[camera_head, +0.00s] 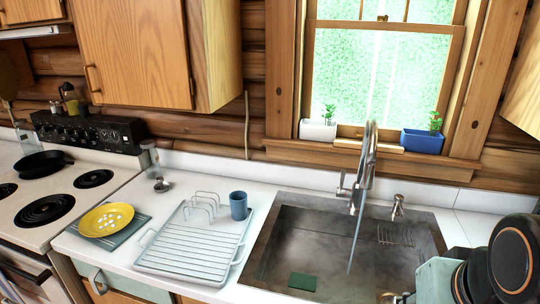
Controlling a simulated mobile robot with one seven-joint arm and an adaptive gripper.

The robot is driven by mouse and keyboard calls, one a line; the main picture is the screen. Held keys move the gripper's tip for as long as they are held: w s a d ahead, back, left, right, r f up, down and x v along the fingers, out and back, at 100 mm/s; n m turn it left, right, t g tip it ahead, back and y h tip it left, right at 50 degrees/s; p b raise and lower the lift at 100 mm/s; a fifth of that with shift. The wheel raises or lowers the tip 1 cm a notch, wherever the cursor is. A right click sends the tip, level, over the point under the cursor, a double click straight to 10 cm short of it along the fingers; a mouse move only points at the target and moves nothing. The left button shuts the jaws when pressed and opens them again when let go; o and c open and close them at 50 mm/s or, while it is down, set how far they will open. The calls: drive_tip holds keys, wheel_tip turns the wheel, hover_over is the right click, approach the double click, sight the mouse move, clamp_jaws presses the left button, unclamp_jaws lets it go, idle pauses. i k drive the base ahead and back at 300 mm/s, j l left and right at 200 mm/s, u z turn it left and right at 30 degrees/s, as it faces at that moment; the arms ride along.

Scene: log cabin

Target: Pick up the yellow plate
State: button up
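The yellow plate (90,226) lies on a folded grey-blue cloth or mat (129,234) at the left end of the white counter, beside the stove. Several small white pieces or markings show in its middle; I cannot tell which. Part of my arm (510,262) shows at the lower right corner, across the sink from the plate. No gripper fingers can be made out, and nothing touches the plate.
A dish rack (190,255) stands right of the plate, with a blue cup (238,205) at its back corner. The sink (290,228) with a tall faucet (368,160) lies between the rack and my arm. A stove (50,180) with a black pan (42,163) is at the left.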

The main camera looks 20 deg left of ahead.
sight(109, 218)
drive_tip(key=u, duration=2)
drive_tip(key=z, duration=0.5)
drive_tip(key=i+j+z, duration=0.2)
drive_tip(key=z, duration=0.2)
drive_tip(key=i+j+z, duration=0.15)
drive_tip(key=j+z, duration=0.25)
drive_tip(key=i+j+z, duration=0.2)
drive_tip(key=j+z, duration=0.2)
drive_tip(key=j, duration=0.2)
drive_tip(key=i+j+z, duration=0.1)
drive_tip(key=j, duration=0.95)
drive_tip(key=i+j+z, duration=0.15)
drive_tip(key=j, duration=0.35)
